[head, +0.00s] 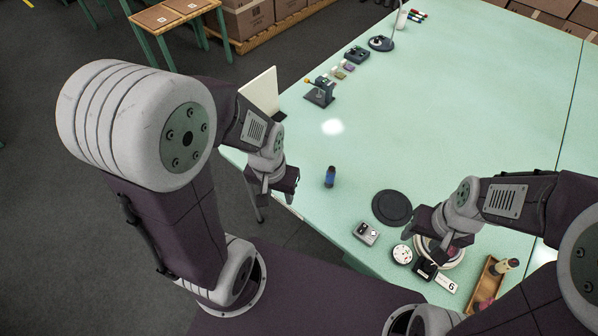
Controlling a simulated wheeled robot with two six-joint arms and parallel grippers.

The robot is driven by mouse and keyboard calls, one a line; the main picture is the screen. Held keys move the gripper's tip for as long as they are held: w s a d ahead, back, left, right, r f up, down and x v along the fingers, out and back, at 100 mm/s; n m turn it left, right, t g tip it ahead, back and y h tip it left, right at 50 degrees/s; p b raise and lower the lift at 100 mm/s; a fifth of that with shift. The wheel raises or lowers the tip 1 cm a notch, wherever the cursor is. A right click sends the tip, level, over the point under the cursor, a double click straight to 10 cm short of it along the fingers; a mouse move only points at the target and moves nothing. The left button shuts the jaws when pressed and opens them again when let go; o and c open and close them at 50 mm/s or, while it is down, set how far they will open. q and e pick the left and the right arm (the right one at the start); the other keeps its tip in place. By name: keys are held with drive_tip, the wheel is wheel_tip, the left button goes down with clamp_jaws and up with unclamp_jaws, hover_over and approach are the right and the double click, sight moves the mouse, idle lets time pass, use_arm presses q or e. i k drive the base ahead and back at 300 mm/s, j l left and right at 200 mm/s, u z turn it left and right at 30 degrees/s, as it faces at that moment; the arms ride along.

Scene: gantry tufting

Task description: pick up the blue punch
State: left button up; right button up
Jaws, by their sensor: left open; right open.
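The blue punch (330,177) looks like a small upright cylinder, blue with a dark top. It stands alone on the pale green table (480,110), near its left front edge. My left gripper (276,198) is open and empty, to the left of the punch, over the table's edge, and clearly apart from it. My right gripper (424,252) is open at the front right, above a cluster of small items, well to the right of the punch.
A black disc (392,208) and a small grey box (366,233) lie right of the punch. A wooden tray (488,280) with bottles is at front right. A small press (320,92) and a white panel (262,92) stand further back. The table's middle is clear.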

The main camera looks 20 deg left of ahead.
sight(329, 182)
drive_tip(key=u, duration=0.3)
drive_tip(key=z, duration=1.65)
drive_tip(key=u, duration=1.65)
drive_tip(key=i+j+z, duration=0.1)
drive_tip(key=j+z, duration=0.15)
drive_tip(key=z, duration=0.15)
drive_tip(key=j+z, duration=0.2)
drive_tip(key=z, duration=0.2)
drive_tip(key=j+z, duration=0.3)
drive_tip(key=z, duration=0.15)
drive_tip(key=j+z, duration=0.25)
drive_tip(key=z, duration=0.15)
drive_tip(key=j+z, duration=0.25)
drive_tip(key=z, duration=0.15)
drive_tip(key=k, duration=0.05)
